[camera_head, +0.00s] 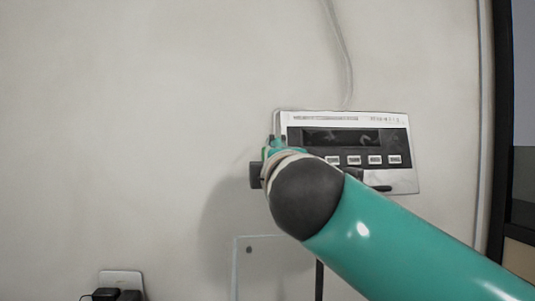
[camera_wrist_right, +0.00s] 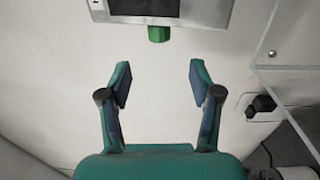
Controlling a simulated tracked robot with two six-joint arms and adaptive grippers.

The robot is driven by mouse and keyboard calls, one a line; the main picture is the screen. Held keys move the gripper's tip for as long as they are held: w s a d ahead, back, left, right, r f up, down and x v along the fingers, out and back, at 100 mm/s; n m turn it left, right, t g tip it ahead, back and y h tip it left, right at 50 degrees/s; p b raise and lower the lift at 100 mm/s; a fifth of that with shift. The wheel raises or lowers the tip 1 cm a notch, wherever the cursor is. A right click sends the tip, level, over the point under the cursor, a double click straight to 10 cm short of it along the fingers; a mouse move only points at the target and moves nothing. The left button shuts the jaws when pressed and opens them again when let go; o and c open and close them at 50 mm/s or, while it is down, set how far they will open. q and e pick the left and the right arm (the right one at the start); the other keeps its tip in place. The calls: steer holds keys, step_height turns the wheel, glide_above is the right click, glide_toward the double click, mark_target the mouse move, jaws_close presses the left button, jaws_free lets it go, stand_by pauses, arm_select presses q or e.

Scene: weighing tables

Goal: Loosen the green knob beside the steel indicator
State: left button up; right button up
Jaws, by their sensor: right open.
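The steel indicator (camera_head: 403,172) is mounted on the wall in the head view, with a dark display and a row of white buttons. Its left part is covered by my right arm. In the right wrist view the indicator's edge (camera_wrist_right: 212,13) is at the top, and the green knob (camera_wrist_right: 158,34) sticks out from its side. My right gripper (camera_wrist_right: 159,76) is open and empty. Its two fingers are apart, pointing toward the knob, which lies beyond the fingertips, roughly centred between them, with a gap. My left gripper is not in view.
A clear panel (camera_head: 238,262) stands near the wall below the indicator and also shows at the right of the wrist view. A wall socket (camera_head: 122,279) with black plugs is at lower left. A cable (camera_head: 342,50) runs up the wall. The wall left of the indicator is bare.

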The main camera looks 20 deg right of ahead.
steer(key=shift+w+d+r+p, duration=0.1)
steer(key=shift+w+d+p, duration=0.55)
steer(key=shift+w, duration=1.25)
steer(key=shift+w+d+r+p, duration=0.15)
steer(key=shift+w+p, duration=0.9)
steer(key=shift+w, duration=0.9)
steer(key=shift+w+d+f+p, duration=0.1)
steer(key=shift+w+d+p, duration=0.55)
steer(key=shift+w, duration=1.25)
steer(key=shift+a, duration=0.3)
